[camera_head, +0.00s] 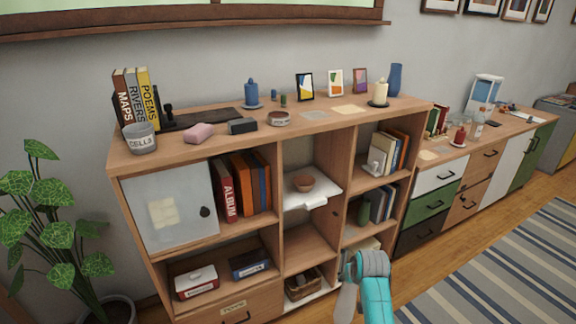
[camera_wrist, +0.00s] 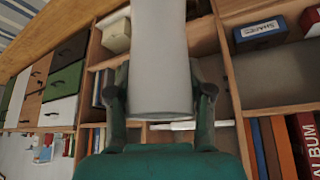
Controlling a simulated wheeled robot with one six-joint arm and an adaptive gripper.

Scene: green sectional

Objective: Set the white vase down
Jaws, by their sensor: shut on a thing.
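The white vase (camera_wrist: 160,60) is a plain pale cylinder held between the two dark fingers of my gripper (camera_wrist: 161,95) in the wrist view. Its far end runs out of the top of that picture. In the head view, my gripper (camera_head: 352,270) is at the bottom, in front of the shelf unit's lower right. A pale part of the vase (camera_head: 346,303) shows below it, tilted and cut by the picture edge. The wooden shelf unit (camera_head: 275,148) stands behind, and I see no contact between it and the vase.
A plant (camera_head: 50,190) stands at left.

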